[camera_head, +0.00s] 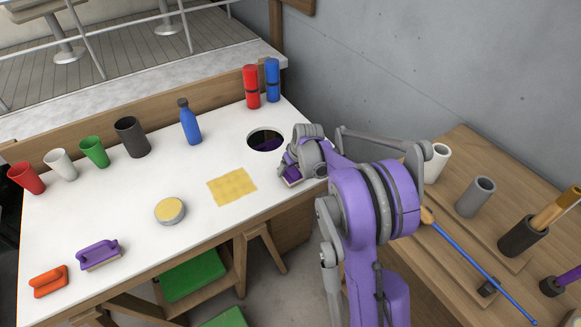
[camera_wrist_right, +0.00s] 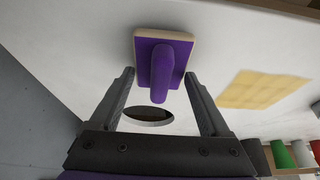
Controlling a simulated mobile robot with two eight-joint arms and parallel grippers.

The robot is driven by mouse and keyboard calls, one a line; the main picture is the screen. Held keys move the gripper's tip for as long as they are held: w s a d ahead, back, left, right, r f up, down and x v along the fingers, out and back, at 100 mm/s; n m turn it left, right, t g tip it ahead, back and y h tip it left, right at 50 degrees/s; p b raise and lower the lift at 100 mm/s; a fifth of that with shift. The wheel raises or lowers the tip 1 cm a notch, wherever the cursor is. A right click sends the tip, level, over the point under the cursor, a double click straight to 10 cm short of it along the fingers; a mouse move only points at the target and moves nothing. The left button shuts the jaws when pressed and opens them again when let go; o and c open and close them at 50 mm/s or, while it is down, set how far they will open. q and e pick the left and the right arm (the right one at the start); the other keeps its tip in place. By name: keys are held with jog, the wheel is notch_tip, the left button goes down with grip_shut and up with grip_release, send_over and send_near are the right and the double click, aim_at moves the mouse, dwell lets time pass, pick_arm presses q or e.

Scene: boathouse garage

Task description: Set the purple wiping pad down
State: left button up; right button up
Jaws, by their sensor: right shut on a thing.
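My right gripper (camera_head: 296,166) is over the right end of the white table, just right of the round hole. It is shut on the purple wiping pad (camera_head: 291,180), which has a pale underside and is mostly hidden by the gripper. In the right wrist view the pad (camera_wrist_right: 163,62) shows with its handle between the two fingers (camera_wrist_right: 163,98). The pad is at or very near the table top; I cannot tell whether it touches. A similar purple handled block (camera_head: 98,253) lies at the front left of the table. My left gripper is not in view.
The white table (camera_head: 120,200) has a round hole (camera_head: 265,140), a yellow cloth (camera_head: 232,186), a round tin (camera_head: 170,210), an orange handled block (camera_head: 48,281), a blue bottle (camera_head: 189,124) and several cups. A wooden bench (camera_head: 455,175) with cylinders stands right.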

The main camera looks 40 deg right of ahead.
jog(key=shift+f, duration=0.45)
dwell(0.4)
jog(key=o, duration=1)
jog(key=v, duration=1.1)
jog(key=shift+w, duration=0.1)
grip_shut()
dwell(0.7)
